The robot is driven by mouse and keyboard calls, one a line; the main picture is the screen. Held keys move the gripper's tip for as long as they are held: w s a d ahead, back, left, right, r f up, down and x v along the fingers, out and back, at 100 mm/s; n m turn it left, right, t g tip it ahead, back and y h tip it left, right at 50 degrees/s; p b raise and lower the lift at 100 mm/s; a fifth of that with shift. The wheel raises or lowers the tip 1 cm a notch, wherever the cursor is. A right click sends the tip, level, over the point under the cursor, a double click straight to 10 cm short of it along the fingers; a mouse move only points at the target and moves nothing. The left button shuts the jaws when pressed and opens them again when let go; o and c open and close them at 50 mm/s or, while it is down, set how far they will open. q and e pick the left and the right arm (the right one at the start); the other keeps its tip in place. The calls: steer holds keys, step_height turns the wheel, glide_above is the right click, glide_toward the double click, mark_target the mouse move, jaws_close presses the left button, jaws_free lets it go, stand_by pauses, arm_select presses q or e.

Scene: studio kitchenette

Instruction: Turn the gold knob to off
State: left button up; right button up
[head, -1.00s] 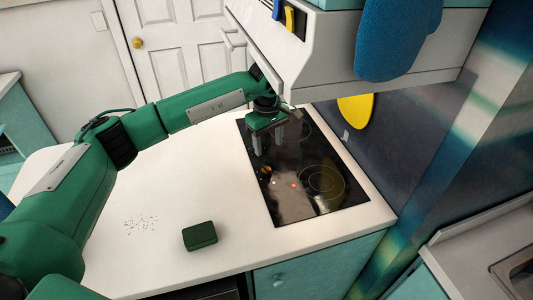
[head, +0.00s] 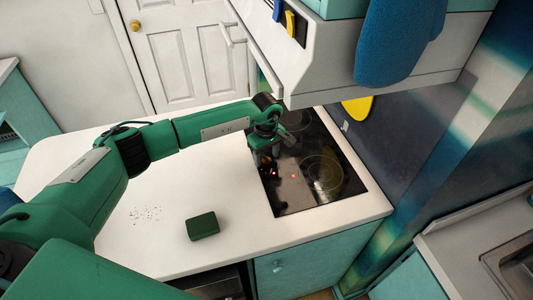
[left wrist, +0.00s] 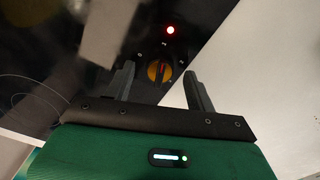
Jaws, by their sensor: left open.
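The gold knob (left wrist: 158,73) is on the black cooktop (left wrist: 40,70), with a dark bar across its face and small pale marks around it. A lit red light (left wrist: 170,30) glows beyond it in the left wrist view. My left gripper (left wrist: 160,78) is open, with one finger on each side of the knob in that view; I cannot tell whether they touch it. In the head view my left gripper (head: 265,162) is low over the cooktop's left edge (head: 262,185), and it mostly hides the knob there.
A dark green block (head: 202,226) and scattered dark crumbs (head: 146,214) lie on the white counter (head: 185,187). A white hood (head: 330,50) with a hanging blue mitt (head: 400,40) overhangs the cooktop. A yellow round object (head: 358,108) is against the back wall.

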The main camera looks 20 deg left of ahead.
arm_select(q)
steer(key=shift+f, duration=0.5)
steer(key=c, duration=1)
arm_select(e)
steer(key=shift+s+a, duration=0.3)
steer(key=shift+s, duration=0.3)
arm_select(q)
steer(key=shift+f, duration=0.1)
